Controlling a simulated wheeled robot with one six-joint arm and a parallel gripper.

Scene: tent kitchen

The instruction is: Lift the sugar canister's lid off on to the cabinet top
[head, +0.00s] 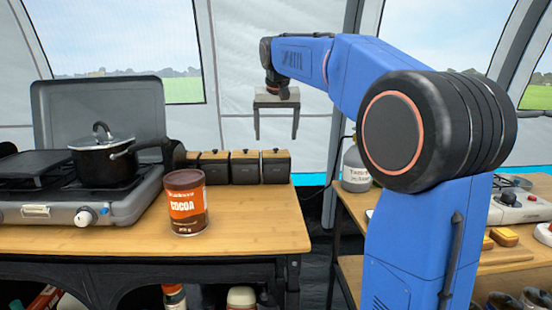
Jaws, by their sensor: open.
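A row of dark canisters with light wooden lids stands at the back of the wooden cabinet top (130,238). I see a left canister (215,170), a middle canister (245,170) and a right canister (276,170) clearly. Their labels are too small to read, so I cannot tell which is the sugar canister. The lids look seated on all three. My gripper (276,138) is open and empty, pointing down, and appears above the right canister in the picture. I cannot judge its depth relative to the row.
A cocoa tin (187,204) stands in front of the row. A camping stove (90,208) with a black lidded pot (103,155) is at the left; the pot's handle reaches toward the row. A gap separates the cabinet from a second table (340,205) holding a gas bottle (355,168).

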